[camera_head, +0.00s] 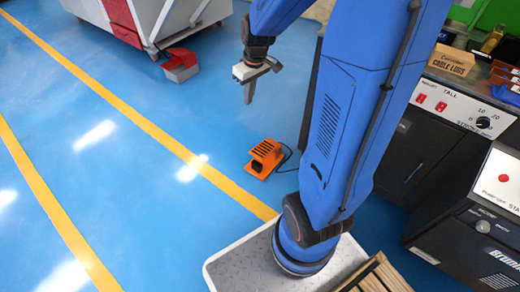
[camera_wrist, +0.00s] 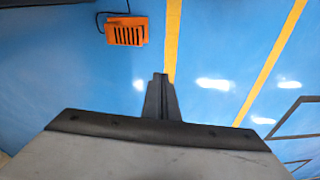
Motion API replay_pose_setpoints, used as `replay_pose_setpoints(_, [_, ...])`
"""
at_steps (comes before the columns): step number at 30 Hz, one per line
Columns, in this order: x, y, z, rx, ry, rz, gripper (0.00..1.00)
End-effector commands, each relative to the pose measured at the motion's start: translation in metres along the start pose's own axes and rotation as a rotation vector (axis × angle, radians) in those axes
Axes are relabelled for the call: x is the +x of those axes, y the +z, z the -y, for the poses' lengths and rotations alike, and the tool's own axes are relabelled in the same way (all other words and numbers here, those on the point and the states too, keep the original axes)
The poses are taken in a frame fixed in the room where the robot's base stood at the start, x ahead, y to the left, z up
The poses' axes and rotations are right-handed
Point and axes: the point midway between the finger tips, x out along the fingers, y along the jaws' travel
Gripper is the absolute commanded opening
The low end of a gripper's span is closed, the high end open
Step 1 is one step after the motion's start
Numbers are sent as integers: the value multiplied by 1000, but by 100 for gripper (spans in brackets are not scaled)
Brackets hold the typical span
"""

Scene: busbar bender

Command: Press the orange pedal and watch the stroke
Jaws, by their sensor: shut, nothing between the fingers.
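The orange pedal (camera_head: 265,158) sits on the blue floor, with a ribbed top, a dark opening at its front and a dark cable behind it. It also shows in the wrist view (camera_wrist: 127,31), near the top and left of the fingers. My gripper (camera_head: 249,98) points down in the air, above the pedal and a little to its left in the head view. The fingers are together and empty, also in the wrist view (camera_wrist: 160,80). The gripper is apart from the pedal.
A black machine with a control panel (camera_head: 462,108), a red button and a stroke dial stands at the right. A red and grey pedal (camera_head: 181,66) lies by a white machine (camera_head: 160,15) at the back left. The floor left of the orange pedal is clear, with yellow lines (camera_head: 150,128).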

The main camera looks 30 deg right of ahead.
Motion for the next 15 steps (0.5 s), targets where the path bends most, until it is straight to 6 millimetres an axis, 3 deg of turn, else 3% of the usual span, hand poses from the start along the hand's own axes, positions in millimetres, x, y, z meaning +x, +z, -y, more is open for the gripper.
replay_pose_setpoints(7, [65,-20,-41,-27,-40,51,0])
replay_pose_setpoints(15, [142,-28,-83,-58,-85,97,0])
